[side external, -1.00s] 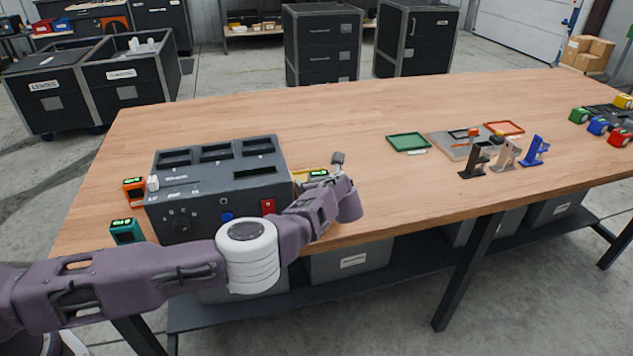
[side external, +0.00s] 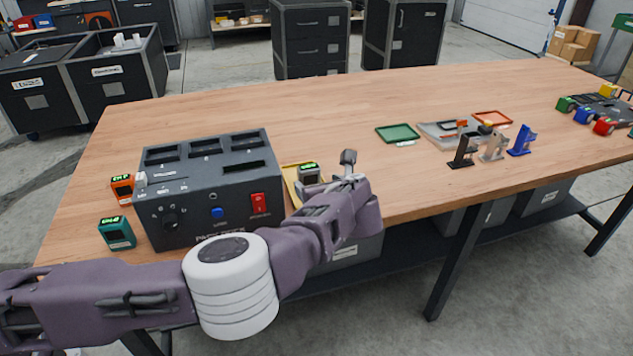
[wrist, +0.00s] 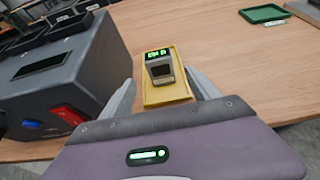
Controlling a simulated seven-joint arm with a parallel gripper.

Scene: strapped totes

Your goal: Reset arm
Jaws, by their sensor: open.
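My gripper (side external: 347,168) is over the front edge of the wooden bench, to the right of the dark charging box (side external: 205,190). In the wrist view my gripper (wrist: 162,95) has its two pale fingers spread apart, with nothing held between them. Beyond the fingers, a grey device with a green display (wrist: 160,66) rests on a yellow tray (wrist: 170,93) on the bench. In the side view the device (side external: 308,174) is behind my gripper, and my wrist partly hides the tray.
An orange device (side external: 122,188) and a teal device (side external: 117,233) stand left of the box. A green tray (side external: 397,134), an orange tray (side external: 492,118) and black, beige and blue (side external: 521,141) stands are farther right. The back middle of the bench is clear.

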